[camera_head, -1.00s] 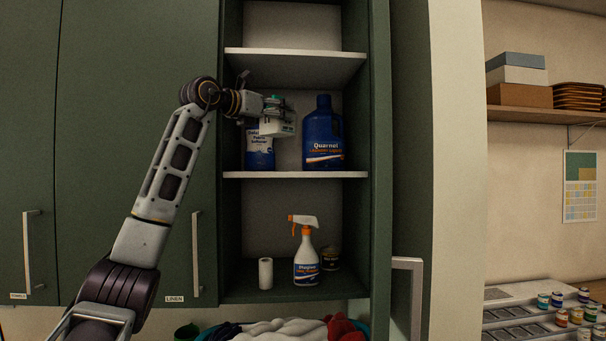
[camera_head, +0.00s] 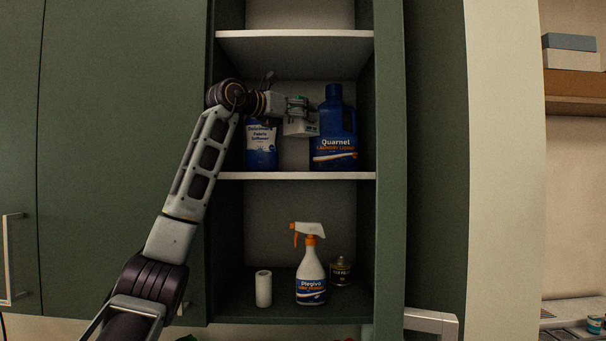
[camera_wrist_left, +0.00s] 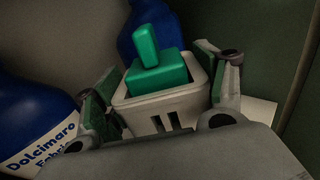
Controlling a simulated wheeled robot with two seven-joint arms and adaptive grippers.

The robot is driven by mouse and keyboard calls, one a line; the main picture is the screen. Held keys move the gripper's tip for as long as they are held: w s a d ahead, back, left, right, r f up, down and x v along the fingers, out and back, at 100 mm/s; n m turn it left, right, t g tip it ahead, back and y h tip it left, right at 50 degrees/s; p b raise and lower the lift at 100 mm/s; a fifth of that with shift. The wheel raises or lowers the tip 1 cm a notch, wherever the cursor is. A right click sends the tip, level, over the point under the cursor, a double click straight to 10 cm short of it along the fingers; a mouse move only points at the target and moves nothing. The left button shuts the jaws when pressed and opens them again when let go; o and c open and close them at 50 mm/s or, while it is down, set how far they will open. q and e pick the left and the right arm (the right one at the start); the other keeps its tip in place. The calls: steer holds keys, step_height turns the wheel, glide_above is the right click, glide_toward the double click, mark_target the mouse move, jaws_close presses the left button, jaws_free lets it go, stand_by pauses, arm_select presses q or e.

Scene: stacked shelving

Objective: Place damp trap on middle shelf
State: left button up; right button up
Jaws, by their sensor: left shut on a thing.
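The damp trap is a pale box with a green top (camera_wrist_left: 158,75), and my left gripper (camera_wrist_left: 165,95) is shut on it, one finger on each side. In the head view the left gripper (camera_head: 298,106) holds the damp trap (camera_head: 300,128) in the air above the middle shelf (camera_head: 290,175). It hangs between the blue fabric softener container (camera_head: 261,150) and the blue Quarnel laundry jug (camera_head: 333,135), in front of part of the jug. Whether it touches the jug cannot be told. My right gripper is not in view.
The upper shelf (camera_head: 295,34) is above the arm. Bare shelf shows between softener and jug.

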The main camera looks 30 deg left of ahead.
mark_target(299, 135)
arm_select(q)
steer(key=shift+s, duration=0.1)
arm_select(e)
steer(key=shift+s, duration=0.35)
arm_select(q)
steer(key=shift+f, duration=2.9)
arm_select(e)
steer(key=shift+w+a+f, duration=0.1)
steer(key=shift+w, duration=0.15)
arm_select(q)
steer(key=shift+f, duration=2.1)
steer(key=shift+f, duration=0.15)
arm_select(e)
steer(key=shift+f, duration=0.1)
arm_select(q)
steer(key=o, duration=1.1)
